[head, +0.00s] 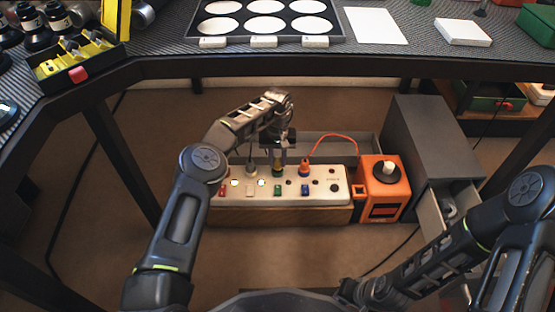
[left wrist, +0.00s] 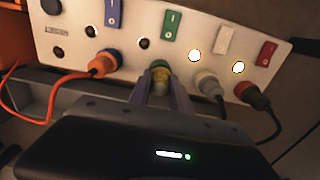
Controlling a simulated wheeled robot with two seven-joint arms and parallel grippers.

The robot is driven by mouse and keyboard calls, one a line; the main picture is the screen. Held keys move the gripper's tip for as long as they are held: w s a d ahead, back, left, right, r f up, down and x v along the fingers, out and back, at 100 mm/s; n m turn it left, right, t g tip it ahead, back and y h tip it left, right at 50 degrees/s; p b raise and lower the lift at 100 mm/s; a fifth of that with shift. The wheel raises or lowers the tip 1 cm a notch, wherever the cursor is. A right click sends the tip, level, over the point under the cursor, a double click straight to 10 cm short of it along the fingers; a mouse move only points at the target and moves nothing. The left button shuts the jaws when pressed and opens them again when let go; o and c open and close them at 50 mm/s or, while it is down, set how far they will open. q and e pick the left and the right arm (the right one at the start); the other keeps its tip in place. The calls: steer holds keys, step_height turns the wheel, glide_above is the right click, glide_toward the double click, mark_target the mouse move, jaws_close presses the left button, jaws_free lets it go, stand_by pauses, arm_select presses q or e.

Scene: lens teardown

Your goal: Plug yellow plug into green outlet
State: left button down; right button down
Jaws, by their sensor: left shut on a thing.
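The white power strip (head: 325,198) has a row of coloured switches. Its green switch (left wrist: 173,25) shows in the left wrist view, above a green-rimmed outlet (left wrist: 159,64). My left gripper (head: 279,160) is shut on the yellow plug (left wrist: 160,76), whose front end is at the green outlet. The fingers (left wrist: 161,92) hide much of the plug, so I cannot tell how deep it sits. In the head view the yellow plug (head: 277,171) is a small patch below the gripper. My right arm's end (head: 352,289) is low at the right, its jaws unclear.
An orange plug (left wrist: 103,64) with an orange cable sits left of the yellow one in the left wrist view. A grey plug (left wrist: 207,81) and a dark plug (left wrist: 247,92) are to the right. An orange box (head: 384,190) stands beside the strip. The table edge (head: 320,63) is above.

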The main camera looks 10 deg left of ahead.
arm_select(q)
steer(key=shift+f+b, duration=0.45)
steer(key=shift+f, duration=0.3)
stand_by(0.3)
steer(key=c, duration=1.1)
jaws_free()
step_height(320, 180, up, 8)
steer(key=p, duration=0.3)
steer(key=shift+p, duration=0.4)
steer(key=shift+f, duration=0.1)
